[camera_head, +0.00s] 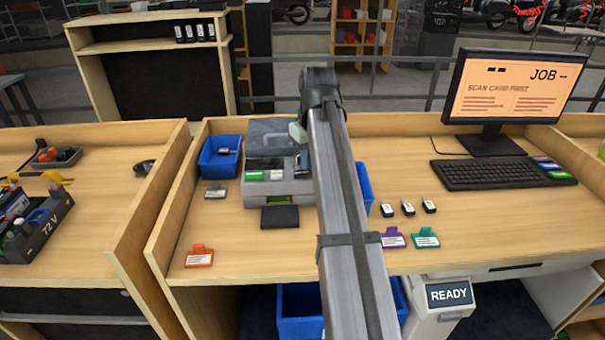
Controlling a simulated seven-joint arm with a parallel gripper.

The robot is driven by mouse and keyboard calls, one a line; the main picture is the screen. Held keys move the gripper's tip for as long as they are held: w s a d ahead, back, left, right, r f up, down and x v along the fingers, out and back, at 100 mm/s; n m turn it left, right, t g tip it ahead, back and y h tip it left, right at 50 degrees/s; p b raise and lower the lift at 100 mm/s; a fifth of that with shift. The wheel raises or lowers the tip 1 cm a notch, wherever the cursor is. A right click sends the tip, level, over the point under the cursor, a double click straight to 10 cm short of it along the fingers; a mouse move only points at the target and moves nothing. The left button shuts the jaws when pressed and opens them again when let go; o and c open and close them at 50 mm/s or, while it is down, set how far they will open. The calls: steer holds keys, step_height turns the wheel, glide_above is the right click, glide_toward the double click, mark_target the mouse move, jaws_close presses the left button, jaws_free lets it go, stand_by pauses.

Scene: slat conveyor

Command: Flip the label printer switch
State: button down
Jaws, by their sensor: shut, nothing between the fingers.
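A grey box-shaped machine (262,153), which looks like the label printer, stands on the desk left of my arm. Its front carries a small green part, a white part and a lower green-lit slot (277,200). I cannot tell which part is the switch. My arm reaches up from the bottom centre and covers the machine's right side. Its dark upper joint shows above the back of the desk. My gripper's fingers are hidden behind the arm, so their distance to the machine does not show.
A dark pad (280,217) lies before the machine. A blue bin (220,157) stands left; another is partly behind my arm. Orange (199,257), purple (393,239) and teal (426,238) tags lie in front. A monitor (515,85) and keyboard (492,172) stand right.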

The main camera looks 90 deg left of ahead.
steer(key=shift+f, duration=0.6)
stand_by(0.4)
steer(key=shift+r, duration=3.55)
